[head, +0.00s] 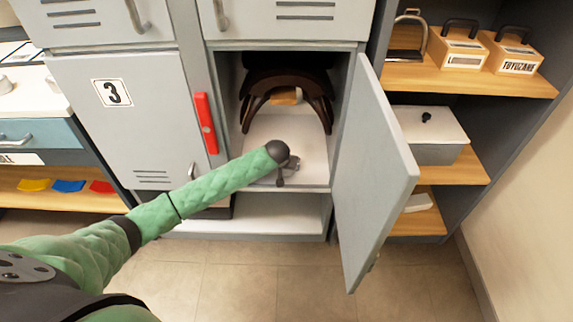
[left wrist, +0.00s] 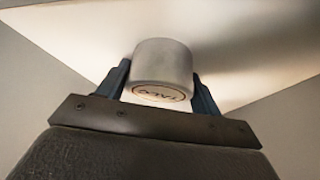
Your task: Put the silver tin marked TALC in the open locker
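The silver tin (left wrist: 162,68) shows in the left wrist view between my two fingers, with the word TALC on its near end. My left gripper (left wrist: 160,92) is shut on it, a finger against each side. In the head view my left gripper (head: 284,176) is at the mouth of the open locker (head: 262,129), over the front part of its white floor; the tin is mostly hidden there by my wrist. I cannot tell whether the tin touches the floor. The locker door (head: 376,170) stands open to the right. My right gripper is not in view.
A dark brown saddle-like arch (head: 290,82) fills the back of the locker. A red handle-like bar (head: 206,123) is on the left, by closed locker 3 (head: 120,110). Wooden shelves at right hold boxes (head: 513,52) and a lidded grey box (head: 430,135).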

